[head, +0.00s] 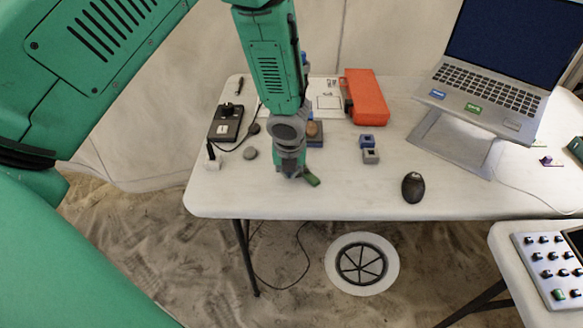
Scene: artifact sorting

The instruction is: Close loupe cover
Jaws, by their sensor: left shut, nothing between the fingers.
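My left gripper (302,178) points down over the front part of the white table, shut and with nothing seen between its fingers. A small blue and grey piece (369,149) lies on the table to the right of the gripper, clear of it. It has a blue part behind and a grey part in front, each with a dark square opening. It may be the loupe with its cover, but I cannot tell for sure at this size. A brown rounded object on a blue block (314,132) is partly hidden behind my left wrist. My right gripper is out of view.
An orange case (366,97) stands behind. A laptop on a stand (478,90) is at right, with a black mouse (412,187) in front. A black device (226,123) and small discs are at left. The table's front edge (340,211) is near the gripper.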

